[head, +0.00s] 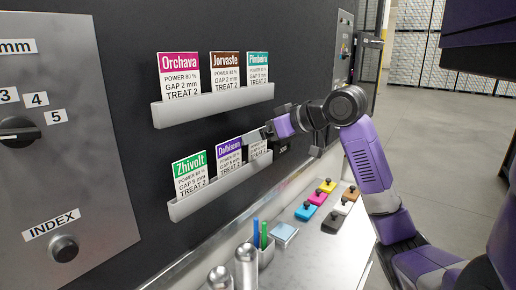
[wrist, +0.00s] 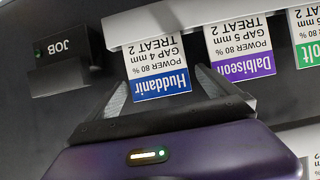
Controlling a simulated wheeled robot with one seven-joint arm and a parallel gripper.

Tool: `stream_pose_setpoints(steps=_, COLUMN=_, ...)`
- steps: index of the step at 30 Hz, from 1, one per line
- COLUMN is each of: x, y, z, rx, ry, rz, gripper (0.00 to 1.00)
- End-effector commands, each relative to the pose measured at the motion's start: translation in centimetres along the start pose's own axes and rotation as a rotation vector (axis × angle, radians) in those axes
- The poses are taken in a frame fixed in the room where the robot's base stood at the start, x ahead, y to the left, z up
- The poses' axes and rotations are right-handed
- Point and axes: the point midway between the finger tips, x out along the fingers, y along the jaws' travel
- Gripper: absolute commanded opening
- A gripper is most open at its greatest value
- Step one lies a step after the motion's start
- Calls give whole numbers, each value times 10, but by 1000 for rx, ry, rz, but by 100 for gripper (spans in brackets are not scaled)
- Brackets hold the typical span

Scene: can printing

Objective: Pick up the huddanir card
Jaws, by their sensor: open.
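The Huddanir card (wrist: 160,62), white with a blue name band, sits in the lower card rack (head: 225,182). It appears upside down in the wrist view. In the head view only a small part of this card (head: 259,152) shows at the rack's right end, mostly covered by my gripper. My gripper (wrist: 161,78) is open, with one finger on each side of the card's blue-band end. I see gaps between fingers and card; I cannot tell how deep the fingers reach. In the head view my gripper (head: 256,136) is at the rack's right end.
The purple Dalbiseon card (wrist: 238,45) is close beside my right finger. The green Zhivolt card (head: 190,172) is farther left. An upper rack (head: 212,104) holds three cards. A JOB box (wrist: 68,55) sits on the panel. A ledge below holds several coloured blocks (head: 318,197) and pens (head: 264,235).

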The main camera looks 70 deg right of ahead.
Motion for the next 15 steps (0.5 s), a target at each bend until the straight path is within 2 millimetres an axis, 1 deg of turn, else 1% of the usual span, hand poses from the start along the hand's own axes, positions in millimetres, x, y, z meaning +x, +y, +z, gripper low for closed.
stream_pose_setpoints(steps=4, x=0, y=0, z=0, rx=0, ry=0, rz=0, gripper=98)
stream_pose_setpoints(steps=8, x=0, y=0, z=0, rx=0, ry=0, rz=0, gripper=73)
stream_pose_setpoints(steps=9, x=0, y=0, z=0, rx=0, ry=0, rz=0, gripper=65)
stream_pose_setpoints(steps=11, x=0, y=0, z=0, rx=0, ry=0, rz=0, gripper=53)
stream_pose_setpoints(steps=12, x=0, y=0, z=0, rx=0, ry=0, rz=0, gripper=45)
stream_pose_setpoints(steps=14, x=0, y=0, z=0, rx=0, ry=0, rz=0, gripper=33)
stream_pose_setpoints(steps=15, x=0, y=0, z=0, rx=0, ry=0, rz=0, gripper=33)
